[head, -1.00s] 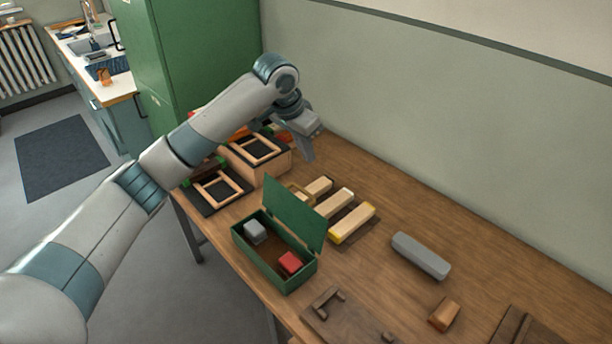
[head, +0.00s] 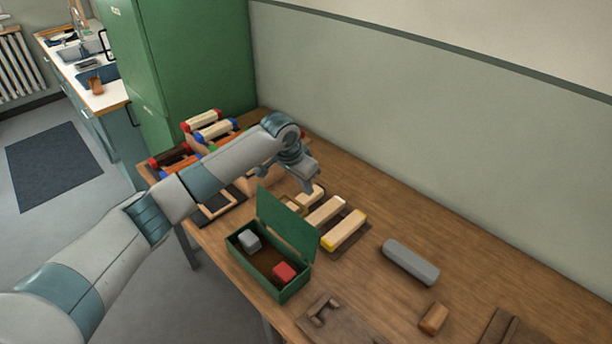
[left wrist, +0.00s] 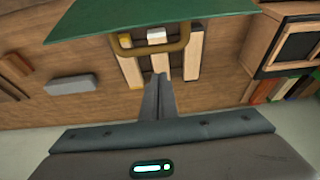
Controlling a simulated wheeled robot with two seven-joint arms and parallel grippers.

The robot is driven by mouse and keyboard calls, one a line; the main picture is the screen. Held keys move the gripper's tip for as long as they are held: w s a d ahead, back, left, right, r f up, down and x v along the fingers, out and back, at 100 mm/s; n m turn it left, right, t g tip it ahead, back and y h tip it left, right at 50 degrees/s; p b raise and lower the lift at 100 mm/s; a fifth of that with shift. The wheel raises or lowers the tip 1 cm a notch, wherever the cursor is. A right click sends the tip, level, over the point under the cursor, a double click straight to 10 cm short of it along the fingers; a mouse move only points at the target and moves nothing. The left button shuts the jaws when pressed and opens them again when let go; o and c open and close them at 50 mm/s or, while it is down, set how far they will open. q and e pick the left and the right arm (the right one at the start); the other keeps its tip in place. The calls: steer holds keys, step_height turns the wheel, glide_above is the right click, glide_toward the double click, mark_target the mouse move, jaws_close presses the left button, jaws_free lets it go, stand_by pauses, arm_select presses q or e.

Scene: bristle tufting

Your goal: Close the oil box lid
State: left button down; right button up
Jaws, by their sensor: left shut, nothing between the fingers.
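The green oil box (head: 283,295) stands near the front edge of the bench in the head view. Its green lid (head: 286,224) is raised, standing up along the box's back side. Inside are a grey block (head: 249,240) and a red block (head: 284,271). My left gripper (head: 307,186) is shut and empty, above the bench behind the lid and apart from it. In the left wrist view the shut fingers (left wrist: 160,82) point toward the bench, and the green lid (left wrist: 150,18) spans the top of the picture. My right gripper is in neither view.
Pale wooden blocks (head: 344,230) lie behind the box. A grey bar (head: 411,262) and a small brown block (head: 433,318) lie to the right, with bare bench around them. A dark wooden fixture (head: 335,322) is right of the box. Colour-ended pieces (head: 202,122) are at the far left.

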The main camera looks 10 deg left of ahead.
mark_target(290, 219)
arm_select(q)
steer(key=shift+s+a+r+p, duration=0.1)
steer(key=shift+s+a+p, duration=0.35)
steer(key=shift+s, duration=0.25)
steer(key=shift+s+a+p, duration=0.35)
steer(key=shift+s+a, duration=0.15)
steer(key=shift+s, duration=0.15)
